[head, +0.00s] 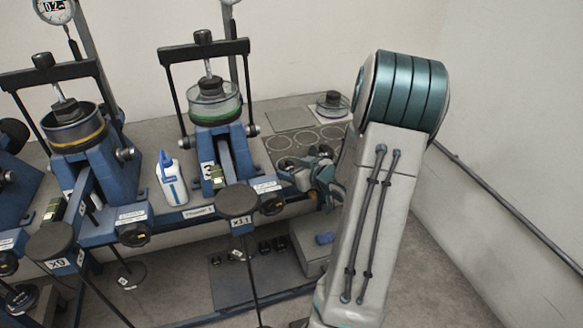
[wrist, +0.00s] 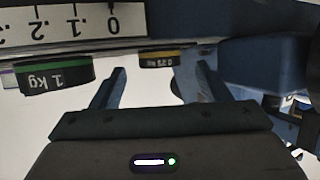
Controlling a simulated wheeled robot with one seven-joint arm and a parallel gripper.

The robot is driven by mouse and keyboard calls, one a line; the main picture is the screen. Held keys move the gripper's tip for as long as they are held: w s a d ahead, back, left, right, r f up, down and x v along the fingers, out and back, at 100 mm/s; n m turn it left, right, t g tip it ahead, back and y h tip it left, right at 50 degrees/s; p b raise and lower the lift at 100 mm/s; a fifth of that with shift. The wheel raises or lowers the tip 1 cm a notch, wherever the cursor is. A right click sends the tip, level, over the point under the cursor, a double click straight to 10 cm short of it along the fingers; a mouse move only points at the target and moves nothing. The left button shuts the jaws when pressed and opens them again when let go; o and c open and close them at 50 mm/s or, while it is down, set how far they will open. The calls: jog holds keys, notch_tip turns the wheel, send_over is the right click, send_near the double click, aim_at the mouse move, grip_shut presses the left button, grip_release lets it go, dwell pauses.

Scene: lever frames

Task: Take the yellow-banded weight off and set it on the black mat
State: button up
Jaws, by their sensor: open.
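The yellow-banded weight (wrist: 160,60) shows in the wrist view as a small dark disc with upside-down lettering, ahead of my gripper. My gripper (wrist: 160,70) is open, with one finger on each side of the weight in the picture. I cannot tell whether the weight is between the fingertips or beyond them. In the head view my gripper (head: 312,170) is at the bench's front right edge, and the yellow-banded weight cannot be made out there. A dark mat with ring outlines (head: 301,143) lies on the bench behind my gripper; a plain grey patch (head: 288,118) adjoins it.
A green-banded 1 kg weight (wrist: 55,76) is left of my gripper in the wrist view, near a white scale (wrist: 75,22). Blue lever frames (head: 212,150) stand to the left, with a white bottle (head: 171,180) between them. A lidded dish (head: 332,104) stands at the back right.

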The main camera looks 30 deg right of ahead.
jog(key=v, duration=1.1)
jog(key=shift+s+p, duration=0.25)
jog(key=shift+p, duration=0.2)
jog(key=shift+r, duration=0.15)
